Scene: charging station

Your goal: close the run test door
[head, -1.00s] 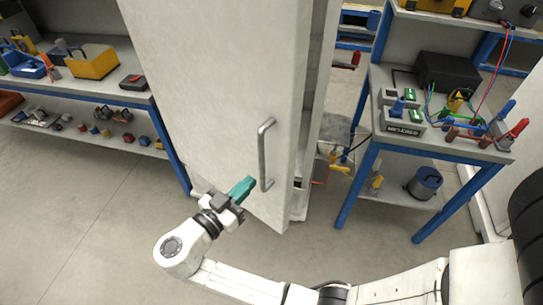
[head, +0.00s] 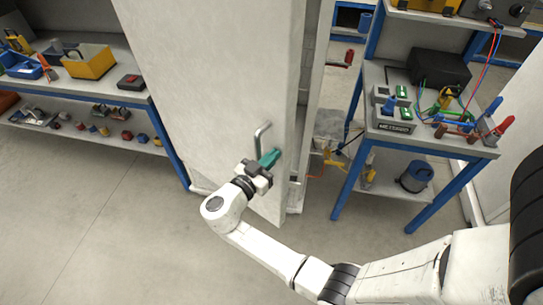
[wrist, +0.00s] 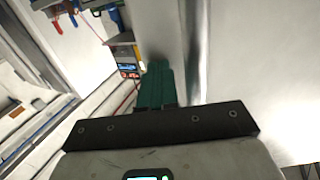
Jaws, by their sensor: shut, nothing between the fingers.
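The run test door (head: 215,75) is a tall pale grey panel standing ajar from the cabinet behind it. Its metal bar handle (head: 260,138) is near the free edge, and its lower part is hidden behind my gripper. My gripper (head: 270,158) has teal fingers, shut and empty, in front of the door by the lower end of the handle. In the wrist view, the teal fingers (wrist: 157,85) point along the door's edge, with a bright blurred metal bar close on their right. I cannot tell whether they touch the door or handle.
A blue-framed workbench (head: 400,140) with electrical gear and cables stands to the right of the door. A blue-framed shelf (head: 130,95) with bins and small parts is at the left. The grey floor (head: 90,220) in front is clear.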

